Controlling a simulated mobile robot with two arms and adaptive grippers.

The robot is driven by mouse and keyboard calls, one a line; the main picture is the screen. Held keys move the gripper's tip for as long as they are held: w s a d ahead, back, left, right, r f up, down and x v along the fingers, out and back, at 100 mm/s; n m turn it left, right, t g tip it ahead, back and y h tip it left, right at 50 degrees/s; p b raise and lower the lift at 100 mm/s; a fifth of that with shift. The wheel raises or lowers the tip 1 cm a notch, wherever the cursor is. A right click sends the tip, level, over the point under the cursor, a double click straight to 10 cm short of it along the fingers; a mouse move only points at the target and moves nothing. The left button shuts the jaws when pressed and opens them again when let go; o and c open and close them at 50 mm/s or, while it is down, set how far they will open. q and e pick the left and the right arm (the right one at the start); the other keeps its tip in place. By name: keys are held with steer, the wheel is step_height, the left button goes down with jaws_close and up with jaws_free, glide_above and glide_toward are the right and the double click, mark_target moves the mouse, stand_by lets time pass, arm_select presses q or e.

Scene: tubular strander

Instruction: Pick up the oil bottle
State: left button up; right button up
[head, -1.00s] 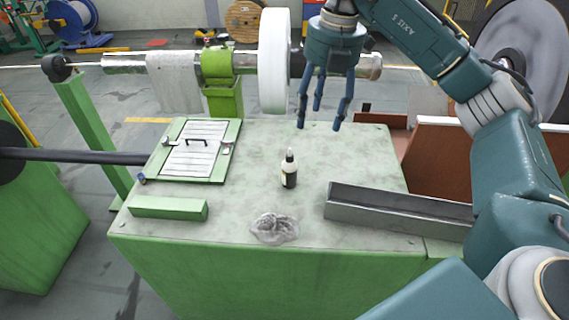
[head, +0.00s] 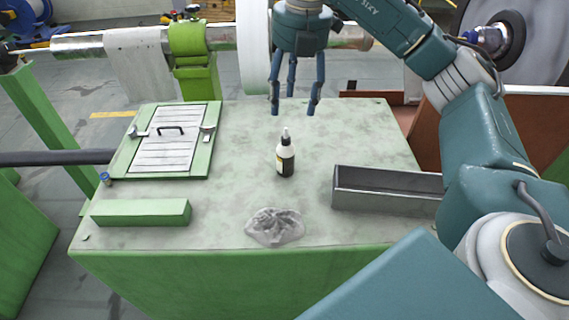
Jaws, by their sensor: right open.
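The oil bottle (head: 285,158) stands upright near the middle of the green worktop. It is small, with a dark body, a pale label and a white nozzle tip. My right gripper (head: 294,108) hangs above and behind the bottle, fingers pointing down. Its fingers are spread and empty, apart from the bottle. My left gripper is not in view.
A crumpled grey rag (head: 274,227) lies in front of the bottle. A grey metal channel (head: 385,189) lies to its right. A green bar (head: 141,212) and a hatch panel with a black handle (head: 166,148) are at left. A white wheel (head: 254,50) stands behind the worktop.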

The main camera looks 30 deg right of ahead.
glide_above(287, 138)
steer(key=d, duration=0.1)
step_height(287, 138, down, 5)
steer(key=shift+d+r+p, duration=0.1)
steer(key=shift+r+p, duration=0.1)
steer(key=shift+p, duration=0.25)
steer(key=shift+w+f, duration=0.15)
steer(key=shift+f, duration=0.45)
steer(key=f+p, duration=0.1)
steer(key=f, duration=0.1)
steer(key=a+f+p, duration=0.1)
steer(key=f, duration=0.1)
steer(key=shift+f, duration=0.5)
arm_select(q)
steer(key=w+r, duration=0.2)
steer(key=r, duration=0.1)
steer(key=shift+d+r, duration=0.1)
arm_select(e)
jaws_close()
